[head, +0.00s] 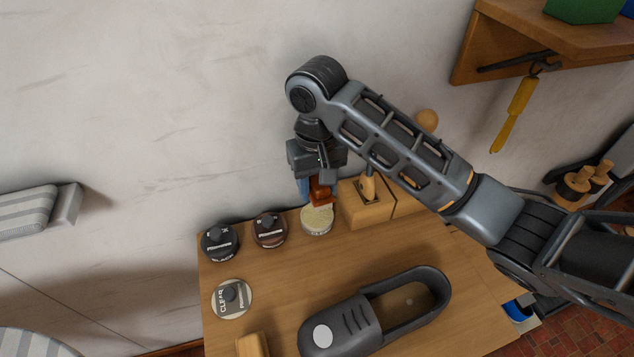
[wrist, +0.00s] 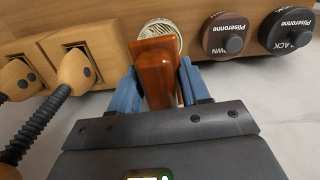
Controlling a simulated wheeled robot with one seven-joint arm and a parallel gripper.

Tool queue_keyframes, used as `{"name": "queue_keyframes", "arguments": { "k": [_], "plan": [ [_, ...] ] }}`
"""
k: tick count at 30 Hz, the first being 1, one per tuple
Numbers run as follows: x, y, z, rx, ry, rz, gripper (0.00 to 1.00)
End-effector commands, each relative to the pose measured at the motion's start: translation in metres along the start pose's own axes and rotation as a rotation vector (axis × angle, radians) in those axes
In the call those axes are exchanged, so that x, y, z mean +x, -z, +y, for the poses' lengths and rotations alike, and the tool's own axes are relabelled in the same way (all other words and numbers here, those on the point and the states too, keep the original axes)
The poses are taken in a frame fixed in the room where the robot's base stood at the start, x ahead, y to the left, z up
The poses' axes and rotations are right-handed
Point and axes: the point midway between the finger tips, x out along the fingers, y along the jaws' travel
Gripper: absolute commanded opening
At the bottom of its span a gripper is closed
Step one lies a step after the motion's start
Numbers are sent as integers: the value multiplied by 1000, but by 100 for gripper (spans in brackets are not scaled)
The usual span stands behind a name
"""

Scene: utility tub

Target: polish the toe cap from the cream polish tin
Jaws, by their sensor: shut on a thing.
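My gripper (head: 318,185) is shut on a reddish-brown wooden applicator (wrist: 157,78), held between its blue fingers. The applicator also shows in the head view (head: 321,191), pointing down. Its lower end is over the back part of a round tin with a pale cream top (head: 318,220); the tin shows partly behind it in the wrist view (wrist: 162,26). I cannot tell whether the applicator touches the cream. The dark grey shoe (head: 368,318) lies in front, its toe cap at the left with a pale oval patch (head: 322,336).
Lidded brown (head: 269,231) and black (head: 220,242) tins stand left of the cream tin. A round piece marked CLEAR (head: 232,299) lies nearer the front left. Wooden blocks (head: 365,210) holding a handled tool stand right of the tin. The wall is close behind.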

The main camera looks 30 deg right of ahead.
Motion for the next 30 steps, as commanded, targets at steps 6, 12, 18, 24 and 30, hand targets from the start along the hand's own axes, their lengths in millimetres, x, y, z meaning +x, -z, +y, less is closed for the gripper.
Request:
{"name": "queue_keyframes", "arguments": {
  "k": [6, 12, 18, 24, 30],
  "plan": [
    [21, 0, 1, 0, -1, 1, 22],
    [40, 1, 1, 1, -1, 2, 22],
    [54, 0, 0, -1, 0, 1, 22],
    [55, 0, 0, 0, 0, 1, 22],
    [54, 0, 0, 0, 0, 1, 22]
  ]
}}
